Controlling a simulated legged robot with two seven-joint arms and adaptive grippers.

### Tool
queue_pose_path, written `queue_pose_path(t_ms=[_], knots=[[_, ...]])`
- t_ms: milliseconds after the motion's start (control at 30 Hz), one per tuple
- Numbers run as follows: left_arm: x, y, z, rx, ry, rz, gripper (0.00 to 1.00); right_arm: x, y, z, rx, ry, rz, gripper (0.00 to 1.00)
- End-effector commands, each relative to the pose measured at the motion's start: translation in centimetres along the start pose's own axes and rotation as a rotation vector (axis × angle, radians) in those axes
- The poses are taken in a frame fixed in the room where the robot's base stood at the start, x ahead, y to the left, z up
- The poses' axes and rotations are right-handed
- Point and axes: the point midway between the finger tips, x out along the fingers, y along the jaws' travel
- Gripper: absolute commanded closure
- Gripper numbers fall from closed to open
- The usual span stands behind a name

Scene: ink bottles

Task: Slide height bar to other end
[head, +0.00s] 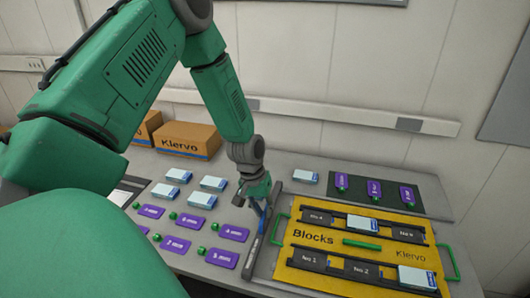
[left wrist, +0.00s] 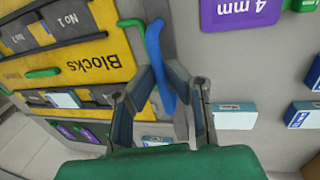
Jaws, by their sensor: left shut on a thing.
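A dark grey bar (head: 251,257) lies lengthwise on the table, between the purple labels and the yellow Blocks tray. My left gripper (head: 257,203) is over this bar, near its middle to far part, pointing down. Its fingers are closed around a slim blue piece, which also shows in the left wrist view (left wrist: 155,50) rising between the fingertips (left wrist: 160,92). The gripper hides part of the bar, so I cannot tell how the blue piece joins it. I cannot tell which part is the height bar. My right gripper is not in view.
The yellow Blocks tray (head: 296,236) with green handles stands close on the right. Purple labels (head: 222,257) with green knobs and several white-blue boxes (head: 213,183) lie to the left. A dark mat (head: 430,208) is at the back right. Klervo cartons (head: 187,138) stand behind.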

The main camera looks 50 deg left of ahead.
Motion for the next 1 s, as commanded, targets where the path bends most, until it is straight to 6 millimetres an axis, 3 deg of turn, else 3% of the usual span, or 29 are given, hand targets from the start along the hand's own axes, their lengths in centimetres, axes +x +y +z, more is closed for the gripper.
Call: queue_pose_path(t_ms=[100,167,200,567,767,1000], knots=[[-0.1,-0.6,-0.4,-0.002,0.009,-0.009,1.00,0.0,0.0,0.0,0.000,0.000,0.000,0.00],[-0.1,-0.6,-0.4,-0.002,0.010,-0.010,0.75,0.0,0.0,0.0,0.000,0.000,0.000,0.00],[-0.1,-0.6,-0.4,-0.002,0.010,-0.010,0.69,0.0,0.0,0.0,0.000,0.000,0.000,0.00],[-0.4,-0.4,-0.3,-0.001,0.006,-0.007,0.69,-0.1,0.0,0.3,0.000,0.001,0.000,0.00],[-3.4,-0.1,-0.2,-0.001,0.010,-0.007,0.69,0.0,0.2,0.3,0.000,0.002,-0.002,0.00],[-8.5,-0.2,-0.3,0.000,0.012,-0.007,0.69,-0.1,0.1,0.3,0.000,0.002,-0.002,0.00]])
